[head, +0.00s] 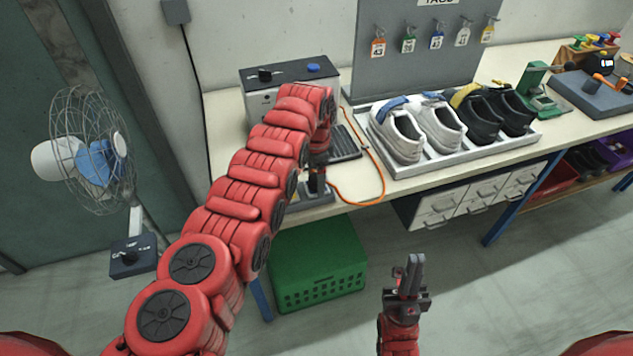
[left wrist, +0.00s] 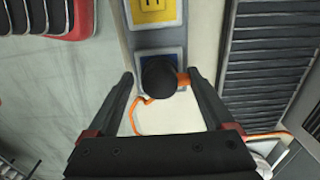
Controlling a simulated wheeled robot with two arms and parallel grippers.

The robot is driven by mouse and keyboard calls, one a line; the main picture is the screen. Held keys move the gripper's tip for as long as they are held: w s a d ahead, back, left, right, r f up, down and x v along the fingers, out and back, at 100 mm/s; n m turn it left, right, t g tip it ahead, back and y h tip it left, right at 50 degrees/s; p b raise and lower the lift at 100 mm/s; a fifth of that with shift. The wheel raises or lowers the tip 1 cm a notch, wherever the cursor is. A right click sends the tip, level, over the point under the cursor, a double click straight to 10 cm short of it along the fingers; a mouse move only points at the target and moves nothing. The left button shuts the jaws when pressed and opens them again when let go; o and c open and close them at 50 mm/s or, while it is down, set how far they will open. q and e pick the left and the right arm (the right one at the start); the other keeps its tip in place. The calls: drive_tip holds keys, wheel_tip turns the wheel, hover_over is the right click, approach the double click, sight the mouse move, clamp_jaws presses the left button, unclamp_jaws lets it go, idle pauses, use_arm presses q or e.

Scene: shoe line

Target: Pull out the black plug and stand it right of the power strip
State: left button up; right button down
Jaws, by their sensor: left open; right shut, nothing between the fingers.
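The black plug (left wrist: 158,76) is seen end-on in the left wrist view, over a blue-framed socket of the power strip (left wrist: 155,42). An orange cord runs from the plug. The power strip (head: 300,197) lies near the table's front edge in the head view. My left gripper (head: 317,178) is open and points down at the strip. Its fingers are on either side of the plug, with a gap visible on the left; whether the right finger touches the plug or cord is unclear. My right gripper (head: 413,270) is shut and empty, in front of the table.
An orange cable (head: 372,150) loops over the tabletop right of the strip, beside a dark slatted grate (head: 345,143). A control box (head: 290,78) stands behind, a shoe tray (head: 450,155) further right. A green crate (head: 318,265) stands on the floor below.

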sight(316, 176)
use_arm(q)
clamp_jaws()
idle(0.3)
drive_tip(key=shift+r, duration=0.1)
drive_tip(key=shift+r+p, duration=1.1)
drive_tip(key=shift+r, duration=0.35)
drive_tip(key=shift+r+p, duration=0.6)
drive_tip(key=shift+r, duration=0.9)
